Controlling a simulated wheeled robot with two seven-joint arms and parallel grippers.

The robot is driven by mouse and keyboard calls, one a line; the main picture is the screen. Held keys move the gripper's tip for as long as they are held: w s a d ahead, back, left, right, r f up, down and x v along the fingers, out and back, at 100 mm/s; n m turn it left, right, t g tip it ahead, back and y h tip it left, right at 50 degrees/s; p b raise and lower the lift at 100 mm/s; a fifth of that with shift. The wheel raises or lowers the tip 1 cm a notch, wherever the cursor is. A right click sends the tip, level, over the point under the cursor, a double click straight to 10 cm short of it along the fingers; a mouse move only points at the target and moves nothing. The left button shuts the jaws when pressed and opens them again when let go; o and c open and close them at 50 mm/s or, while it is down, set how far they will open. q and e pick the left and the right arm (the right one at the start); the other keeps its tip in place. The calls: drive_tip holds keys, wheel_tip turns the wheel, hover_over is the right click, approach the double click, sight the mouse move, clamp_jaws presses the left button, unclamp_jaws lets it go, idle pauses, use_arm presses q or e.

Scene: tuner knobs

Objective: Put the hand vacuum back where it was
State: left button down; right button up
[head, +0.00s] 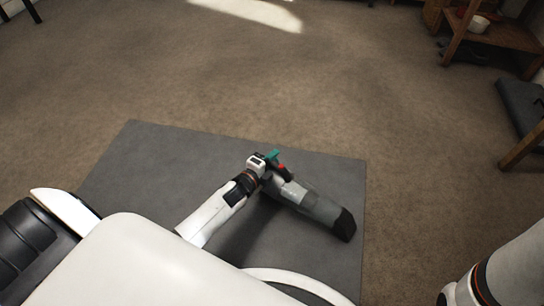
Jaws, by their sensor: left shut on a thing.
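The hand vacuum (313,205) is grey with a dark nozzle end, a red spot and a teal part near its handle. It is in the middle of the head view, with its nozzle pointing to the lower right. My left gripper (271,172) is shut on it at the handle end, and the fingers are mostly hidden there. A dark shadow lies on the mat beside the vacuum. I cannot tell its exact height over the mat. My right arm shows at the lower right edge, but its gripper is out of view.
A dark grey mat (150,165) lies on the brown carpet (200,80). A wooden shelf unit (500,36) with a white bowl (479,24) stands at the top right. A dark cushion (522,105) is at the right edge. The carpet beyond the mat is clear.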

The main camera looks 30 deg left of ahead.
use_arm(q)
drive_tip(key=shift+w+r, duration=0.1)
drive_tip(key=shift+r, duration=0.15)
drive_tip(key=shift+f, duration=0.15)
drive_tip(key=c, duration=1.7)
unclamp_jaws()
drive_tip(key=shift+f, duration=0.25)
drive_tip(key=o, duration=0.5)
drive_tip(key=shift+r, duration=0.1)
drive_tip(key=shift+c, duration=0.2)
